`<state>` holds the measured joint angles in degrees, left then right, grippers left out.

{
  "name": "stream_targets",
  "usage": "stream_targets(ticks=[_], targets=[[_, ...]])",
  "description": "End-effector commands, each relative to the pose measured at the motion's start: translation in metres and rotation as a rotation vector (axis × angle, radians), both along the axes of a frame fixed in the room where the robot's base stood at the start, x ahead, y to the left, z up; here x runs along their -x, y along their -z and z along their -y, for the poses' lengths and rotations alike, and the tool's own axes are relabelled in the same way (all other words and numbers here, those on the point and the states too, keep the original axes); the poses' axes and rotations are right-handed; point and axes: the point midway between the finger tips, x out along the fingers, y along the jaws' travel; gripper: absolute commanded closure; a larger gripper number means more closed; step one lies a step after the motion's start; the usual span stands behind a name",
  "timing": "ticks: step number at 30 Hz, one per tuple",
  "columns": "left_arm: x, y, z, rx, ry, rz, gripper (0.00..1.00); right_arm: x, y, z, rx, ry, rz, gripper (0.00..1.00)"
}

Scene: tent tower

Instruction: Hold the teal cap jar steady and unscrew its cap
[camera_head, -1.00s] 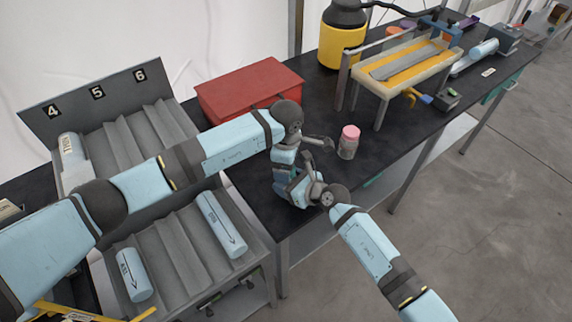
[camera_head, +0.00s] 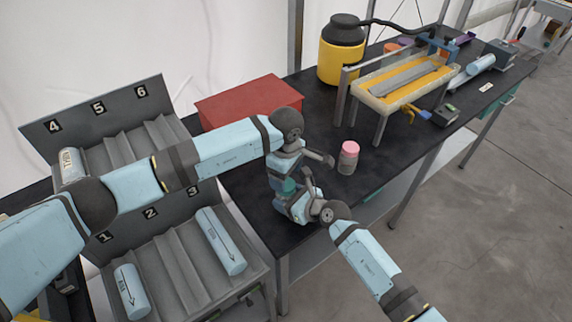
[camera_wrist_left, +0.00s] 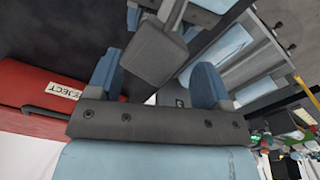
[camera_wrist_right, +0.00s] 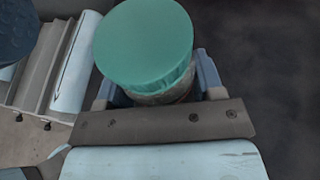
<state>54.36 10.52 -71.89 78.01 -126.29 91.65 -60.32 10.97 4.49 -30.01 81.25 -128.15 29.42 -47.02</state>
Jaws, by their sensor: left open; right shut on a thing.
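The teal cap jar (camera_wrist_right: 145,50) is in my right gripper (camera_wrist_right: 158,88), whose fingers sit on both sides of its body below the wide teal cap. In the head view a small teal patch (camera_head: 287,186) shows between my two wrists, with most of the jar hidden. My left gripper (camera_wrist_left: 155,80) is open, its two blue fingers apart. A grey rounded block lies across the gap between them in the left wrist view; I cannot tell what it is. The left wrist is just above and beside the right one in the head view, close to the jar.
A jar with a pink cap (camera_head: 349,157) stands on the black table close to my grippers. A red box (camera_head: 240,103) is behind them, with numbered grey racks (camera_head: 170,240) at left. A yellow canister (camera_head: 341,55) and a tray stand (camera_head: 400,82) are farther back.

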Motion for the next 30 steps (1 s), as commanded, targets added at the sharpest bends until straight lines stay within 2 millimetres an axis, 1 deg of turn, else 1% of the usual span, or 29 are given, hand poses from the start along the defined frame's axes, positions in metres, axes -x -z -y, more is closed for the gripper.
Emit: stream_targets(ticks=[1,3,7,11,17,18,23,24,30], targets=[[0.001,0.009,0.000,0.000,-0.001,-0.004,0.27,0.000,0.000,0.000,0.000,0.000,0.000,1.00],[0.001,0.017,0.000,0.000,-0.001,-0.002,0.27,0.000,0.000,0.000,0.000,0.000,0.000,1.00],[0.000,0.029,0.000,0.000,-0.001,-0.001,0.27,0.000,0.000,0.000,0.000,0.000,0.000,1.00],[0.000,0.034,0.000,0.000,-0.001,0.000,0.27,0.000,0.000,0.000,0.000,0.000,0.000,1.00],[0.000,0.034,0.000,0.000,-0.001,0.000,0.27,0.000,0.000,0.000,0.000,0.000,0.000,1.00],[0.000,0.034,0.000,0.000,-0.001,0.000,0.29,0.000,0.000,0.000,0.000,0.000,0.000,1.00],[0.000,0.034,0.000,0.000,-0.001,0.000,0.66,0.000,0.000,0.000,0.000,0.000,0.000,1.00],[0.000,0.034,0.000,0.000,-0.001,0.000,0.75,0.000,0.000,0.000,0.000,0.000,0.000,1.00],[0.000,0.034,0.000,0.000,-0.028,0.000,0.76,0.000,0.000,0.000,0.000,0.000,0.000,1.00]])
